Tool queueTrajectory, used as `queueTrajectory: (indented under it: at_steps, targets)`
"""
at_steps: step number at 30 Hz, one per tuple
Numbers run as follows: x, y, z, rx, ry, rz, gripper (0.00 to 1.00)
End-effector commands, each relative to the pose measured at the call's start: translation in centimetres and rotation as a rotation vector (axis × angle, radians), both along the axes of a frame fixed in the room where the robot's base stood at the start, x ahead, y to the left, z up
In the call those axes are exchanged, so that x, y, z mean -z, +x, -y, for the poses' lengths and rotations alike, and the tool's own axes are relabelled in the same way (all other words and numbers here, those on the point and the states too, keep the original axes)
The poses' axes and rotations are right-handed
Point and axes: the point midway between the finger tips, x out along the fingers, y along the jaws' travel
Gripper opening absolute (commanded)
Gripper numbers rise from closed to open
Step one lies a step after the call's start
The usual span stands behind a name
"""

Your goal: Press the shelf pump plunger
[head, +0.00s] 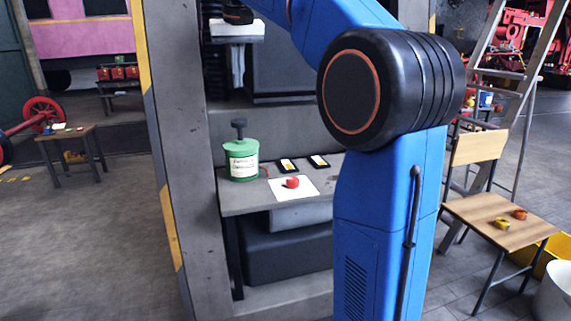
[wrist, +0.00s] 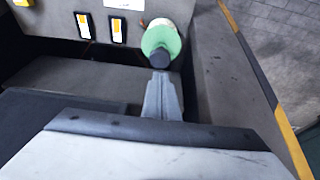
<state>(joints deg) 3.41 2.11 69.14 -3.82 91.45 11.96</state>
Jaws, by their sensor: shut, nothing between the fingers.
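The green pump (head: 241,161) stands upright on the left part of a grey shelf, with a cream label on its side. Its dark plunger (head: 239,127) sticks up from the top, with a wide knob raised clear of the body. In the wrist view the plunger knob (wrist: 159,59) shows against the green pump (wrist: 168,40). My gripper (wrist: 162,76) is shut and empty, its fingers pointing towards the plunger. The fingertips lie just below the knob in that picture; whether they touch it I cannot tell. In the head view my gripper is near the top, above the pump.
A red button (head: 292,182) on a white plate and two dark cards (head: 288,165) with pale faces lie right of the pump. A thick grey post (head: 186,150) stands close on the left. A chair (head: 500,220) with small items is at right.

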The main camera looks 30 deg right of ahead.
Motion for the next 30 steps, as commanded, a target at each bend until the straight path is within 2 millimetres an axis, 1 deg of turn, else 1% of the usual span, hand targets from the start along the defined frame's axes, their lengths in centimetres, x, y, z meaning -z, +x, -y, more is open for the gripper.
queueTrajectory:
  at_steps: [2, 9, 14, 23, 26, 30]
  targets:
    - [-0.3, 0.1, 0.0, 0.000, 0.000, 0.000, 0.00]
    - [-2.8, 0.3, -0.4, 0.001, -0.002, -0.010, 0.00]
    - [-3.3, 0.2, -0.4, 0.001, -0.004, -0.012, 0.00]
    - [-3.0, 0.3, -0.4, 0.001, -0.003, -0.013, 0.00]
    - [-2.4, 0.4, -0.4, 0.001, -0.004, -0.016, 0.00]
    - [-0.4, 0.9, -0.2, 0.001, -0.003, -0.017, 0.00]
